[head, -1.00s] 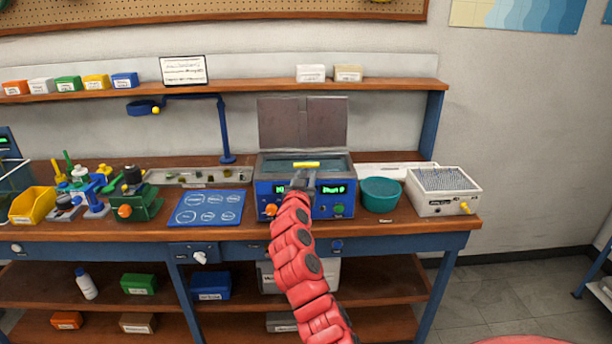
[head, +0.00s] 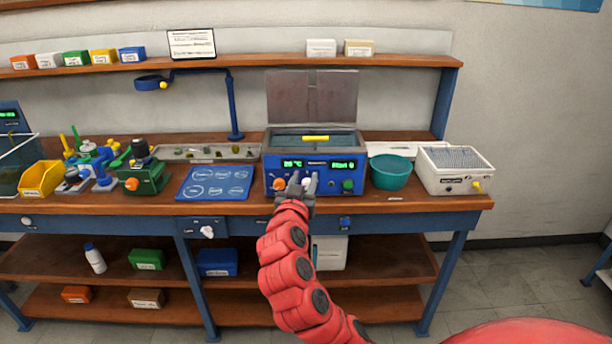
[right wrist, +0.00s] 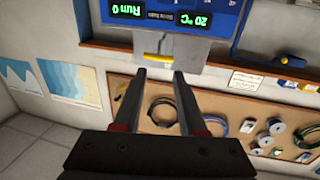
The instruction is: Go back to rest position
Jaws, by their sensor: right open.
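My right gripper (head: 303,184) is open and empty, in front of the lower front panel of the blue ultrasonic-type bath (head: 352,163). In the right wrist view, the two fingers of the right gripper (right wrist: 160,76) are apart with nothing between them. The bath's panel (right wrist: 170,12) shows upside down at the top of that view, with green displays reading 20 °C and Run 0. The bath's grey lid (head: 337,95) stands open, and a yellow handle (head: 316,138) lies across its opening. My left gripper is not in view.
A teal bowl (head: 390,173) and a white box with a studded top (head: 455,170) stand right of the bath. A blue mat (head: 214,184), a green fixture (head: 146,177) and a yellow bin (head: 40,180) stand left.

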